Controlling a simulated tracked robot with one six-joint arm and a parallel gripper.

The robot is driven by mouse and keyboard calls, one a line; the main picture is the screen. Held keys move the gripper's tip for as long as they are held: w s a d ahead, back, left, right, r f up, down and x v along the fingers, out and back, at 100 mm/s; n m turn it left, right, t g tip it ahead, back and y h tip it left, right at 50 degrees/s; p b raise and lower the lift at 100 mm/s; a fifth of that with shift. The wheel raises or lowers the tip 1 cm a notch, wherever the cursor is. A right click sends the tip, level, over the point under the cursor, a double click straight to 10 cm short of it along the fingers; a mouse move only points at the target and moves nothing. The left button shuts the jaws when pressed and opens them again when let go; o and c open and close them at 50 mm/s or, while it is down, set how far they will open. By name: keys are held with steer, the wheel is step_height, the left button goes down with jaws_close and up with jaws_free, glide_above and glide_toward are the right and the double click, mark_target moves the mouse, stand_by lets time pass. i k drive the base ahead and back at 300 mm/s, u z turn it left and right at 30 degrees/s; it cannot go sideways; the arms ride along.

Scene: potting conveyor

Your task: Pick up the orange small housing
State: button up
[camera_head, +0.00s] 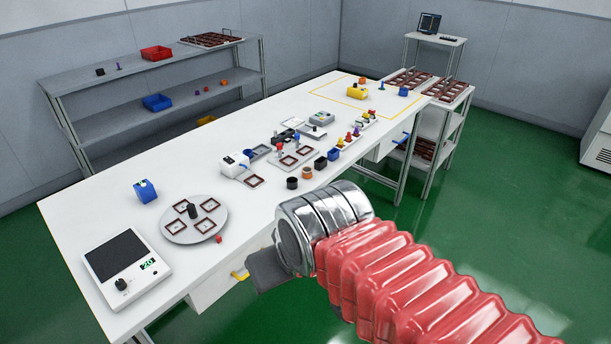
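A second small orange part (362,81) is at the table's far end. My gripper (263,272) is the dark grey piece beyond the silver wrist, at the table's front edge, nearer the camera than the orange part and apart from it. Its fingers are mostly hidden, so its opening does not show.
A round turntable (178,232) with framed plates and a scale (127,266) occupy the near left of the table. Several fixtures and coloured parts crowd the middle. Grey shelves (150,79) stand behind; a rack (447,112) stands at the far end. Green floor is open at right.

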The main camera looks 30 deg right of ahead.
mark_target(307, 171)
steer(key=z, duration=0.05)
steer(key=i, duration=1)
steer(key=u, duration=0.05)
